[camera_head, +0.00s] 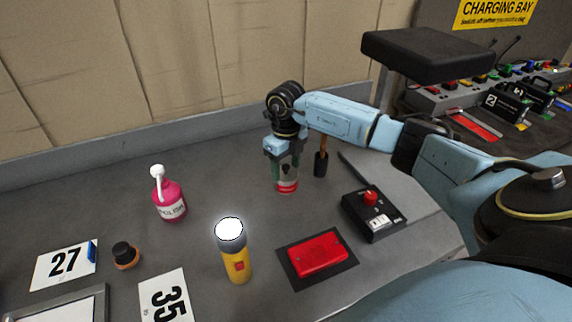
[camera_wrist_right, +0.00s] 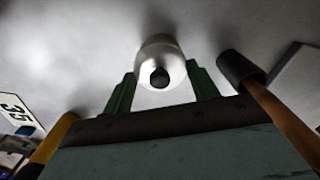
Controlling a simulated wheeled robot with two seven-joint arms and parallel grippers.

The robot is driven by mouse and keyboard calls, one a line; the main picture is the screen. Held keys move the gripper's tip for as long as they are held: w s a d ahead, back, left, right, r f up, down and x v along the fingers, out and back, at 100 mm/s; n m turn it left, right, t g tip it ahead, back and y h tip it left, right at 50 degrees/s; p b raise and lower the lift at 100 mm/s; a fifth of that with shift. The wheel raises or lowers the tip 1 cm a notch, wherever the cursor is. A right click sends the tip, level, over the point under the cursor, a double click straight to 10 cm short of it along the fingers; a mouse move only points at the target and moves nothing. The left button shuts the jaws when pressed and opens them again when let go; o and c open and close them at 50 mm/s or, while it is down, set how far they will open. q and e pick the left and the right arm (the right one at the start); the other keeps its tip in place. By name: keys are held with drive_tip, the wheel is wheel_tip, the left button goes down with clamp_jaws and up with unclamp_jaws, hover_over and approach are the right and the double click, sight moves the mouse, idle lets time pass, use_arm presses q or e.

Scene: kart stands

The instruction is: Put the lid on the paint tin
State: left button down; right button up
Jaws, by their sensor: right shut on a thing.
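The paint tin (camera_head: 287,186), small with a red and pale side, stands upright on the grey bench in the head view. My right gripper (camera_head: 286,171) points down over it, its green fingers shut on a pale metallic lid. In the right wrist view the round lid (camera_wrist_right: 160,52) with its black knob (camera_wrist_right: 160,77) lies between the two fingers (camera_wrist_right: 162,90). The lid is lined up above the tin; I cannot tell whether it touches or is seated on the rim. The lid hides most of the tin in the wrist view. My left gripper is not in view.
A mallet (camera_head: 321,163) stands close right of the gripper. A black box with a red knob (camera_head: 371,213), a red case (camera_head: 319,255), a yellow torch (camera_head: 236,262), a pink bottle (camera_head: 170,201) and a black-topped pot (camera_head: 125,256) stand around.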

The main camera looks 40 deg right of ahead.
idle(0.3)
drive_tip(key=o, duration=1.1)
drive_tip(key=shift+o, duration=0.4)
drive_tip(key=shift+o, duration=1.4)
drive_tip(key=shift+r, duration=0.1)
drive_tip(key=shift+r+p, duration=2.75)
drive_tip(key=shift+r, duration=0.7)
